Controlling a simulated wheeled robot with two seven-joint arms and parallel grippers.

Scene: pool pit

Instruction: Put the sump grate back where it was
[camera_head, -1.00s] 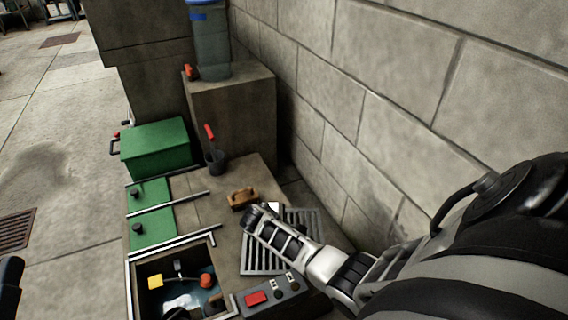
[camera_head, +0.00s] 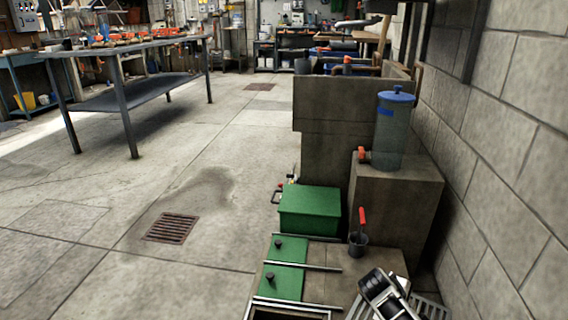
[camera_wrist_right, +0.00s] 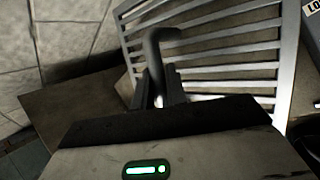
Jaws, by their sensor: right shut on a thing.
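The sump grate, a pale metal frame with parallel slats, shows in the head view (camera_head: 430,308) at the bottom edge, partly cut off and partly behind my right arm. In the right wrist view the grate (camera_wrist_right: 287,60) fills the upper middle and right. My right gripper (camera_wrist_right: 162,92) is shut on what looks like the grate's grey bent handle (camera_wrist_right: 160,45), which rises in front of the slats. Whether the grate rests on the ledge or is lifted I cannot tell. The open pit's metal rim (camera_head: 290,310) shows at the bottom edge; its inside is mostly cut off. My left gripper is out of view.
Two green covers (camera_head: 290,248) lie beyond the pit rim. A block wall bounds the right. The floor at left is clear around a rusty drain (camera_head: 171,227).

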